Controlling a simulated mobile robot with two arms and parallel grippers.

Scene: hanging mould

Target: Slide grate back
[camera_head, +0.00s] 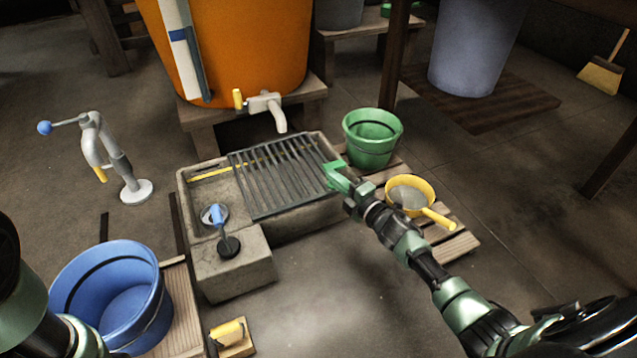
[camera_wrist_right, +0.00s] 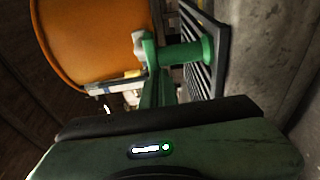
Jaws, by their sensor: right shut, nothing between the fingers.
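The dark slatted grate (camera_head: 278,172) lies across the right part of the grey stone basin (camera_head: 236,268) in the head view. The basin's left part is uncovered. My right gripper (camera_head: 332,174) is shut and empty at the grate's right end. In the right wrist view the shut green fingers (camera_wrist_right: 172,52) are beside the grate's dark bars (camera_wrist_right: 206,55); I cannot tell whether they touch it. My left arm shows at the lower left of the head view, but its gripper is out of view.
An orange tank (camera_head: 240,45) with a tap (camera_head: 268,107) stands behind the basin. A green bucket (camera_head: 371,139) and a yellow strainer (camera_head: 409,195) are on pallets at the right. A blue bucket (camera_head: 118,295) is at front left. A blue-handled tool (camera_head: 216,222) sits on the basin's left part.

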